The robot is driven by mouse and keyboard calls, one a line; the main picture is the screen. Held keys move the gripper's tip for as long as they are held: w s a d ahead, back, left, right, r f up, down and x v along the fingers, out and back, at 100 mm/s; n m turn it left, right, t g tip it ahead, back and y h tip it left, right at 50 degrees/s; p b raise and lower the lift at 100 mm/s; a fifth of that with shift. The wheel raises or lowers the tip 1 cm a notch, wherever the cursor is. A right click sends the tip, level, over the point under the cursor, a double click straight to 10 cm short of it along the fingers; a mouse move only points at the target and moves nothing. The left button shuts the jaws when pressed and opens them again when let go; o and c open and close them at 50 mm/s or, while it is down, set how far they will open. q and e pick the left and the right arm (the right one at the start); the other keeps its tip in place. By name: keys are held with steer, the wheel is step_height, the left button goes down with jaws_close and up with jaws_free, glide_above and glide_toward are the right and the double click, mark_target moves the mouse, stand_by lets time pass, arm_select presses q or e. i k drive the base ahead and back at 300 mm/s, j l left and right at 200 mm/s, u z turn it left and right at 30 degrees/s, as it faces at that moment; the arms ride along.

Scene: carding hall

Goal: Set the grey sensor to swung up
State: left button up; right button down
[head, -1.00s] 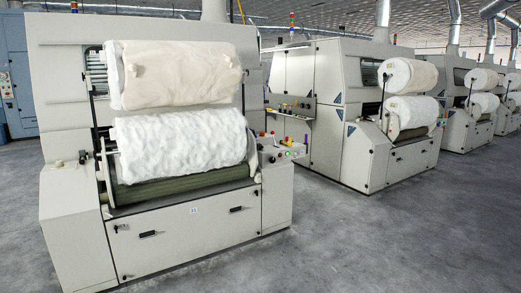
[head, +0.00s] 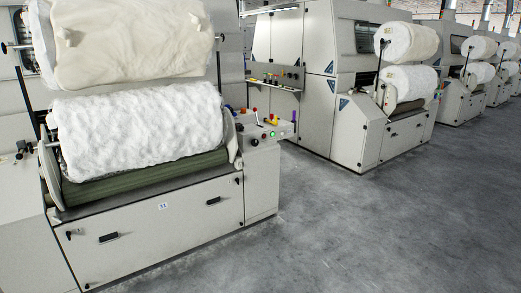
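I cannot make out the grey sensor for sure; nothing in the head view shows clearly as one. The nearest carding machine (head: 160,235) stands at the left, its front cover marked with a small number plate. At its right end is a control console (head: 262,175) with small coloured levers and knobs and a lit green button (head: 272,134). Neither of my grippers is in view.
The near machine carries an upper cream roll (head: 130,45) and a lower white roll (head: 145,125). A second machine (head: 355,135) stands behind to the right, with more in a row beyond. The grey floor (head: 390,225) at the right is clear.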

mark_target(239, 126)
steer(key=i+u, duration=0.1)
steer(key=i, duration=0.7)
steer(key=i+u, duration=0.1)
steer(key=i, duration=1.55)
steer(key=i+u, duration=0.15)
steer(key=i, duration=0.65)
steer(key=i+l+u, duration=0.1)
steer(key=i, duration=0.75)
steer(key=l, duration=0.1)
